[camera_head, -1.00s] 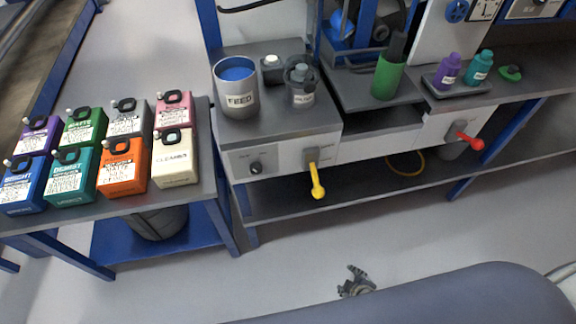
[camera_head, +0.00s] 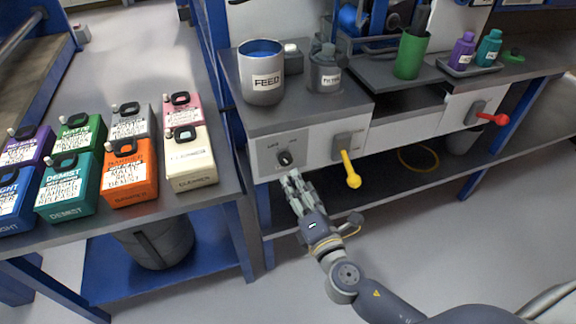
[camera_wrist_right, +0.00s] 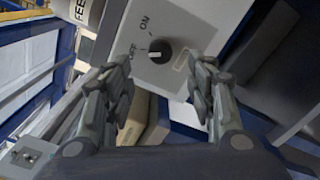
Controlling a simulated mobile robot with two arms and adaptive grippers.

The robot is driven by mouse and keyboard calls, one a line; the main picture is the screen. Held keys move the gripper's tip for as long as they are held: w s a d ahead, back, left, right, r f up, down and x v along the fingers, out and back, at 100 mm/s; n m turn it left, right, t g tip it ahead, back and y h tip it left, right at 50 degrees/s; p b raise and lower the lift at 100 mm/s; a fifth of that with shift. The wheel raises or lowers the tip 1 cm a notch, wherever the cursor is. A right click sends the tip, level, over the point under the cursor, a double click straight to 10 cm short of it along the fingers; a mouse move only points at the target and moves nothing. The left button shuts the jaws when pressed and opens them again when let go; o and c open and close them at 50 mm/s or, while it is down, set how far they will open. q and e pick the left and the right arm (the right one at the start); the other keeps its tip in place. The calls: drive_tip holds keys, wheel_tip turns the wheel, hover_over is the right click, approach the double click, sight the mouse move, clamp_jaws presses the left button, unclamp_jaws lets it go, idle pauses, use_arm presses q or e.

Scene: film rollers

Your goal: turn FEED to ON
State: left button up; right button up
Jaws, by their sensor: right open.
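The black round knob (camera_head: 285,159) is on the light front panel (camera_head: 310,148) of the grey bench unit, below the can labelled FEED (camera_head: 262,85). In the right wrist view the knob (camera_wrist_right: 160,51) shows between the fingers, beyond their tips, with ON and OFF printed beside it. Its pale mark seems to point to the OFF side. My right gripper (camera_head: 292,180) is open and empty, just below and in front of the knob; it also shows in the wrist view (camera_wrist_right: 160,78). No contact is visible. My left gripper is not in view.
A yellow-handled lever (camera_head: 350,170) sticks out right of the knob, and a red-handled lever (camera_head: 493,119) farther right. Several labelled jugs (camera_head: 190,160) stand on the left table. A grey bin (camera_head: 155,245) is below. The floor in front is clear.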

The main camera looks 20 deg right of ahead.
sight(287, 163)
drive_tip(key=w, duration=0.8)
drive_tip(key=shift+w+a, duration=0.2)
drive_tip(key=shift+w, duration=0.1)
drive_tip(key=shift+c, duration=0.2)
drive_tip(key=c, duration=1)
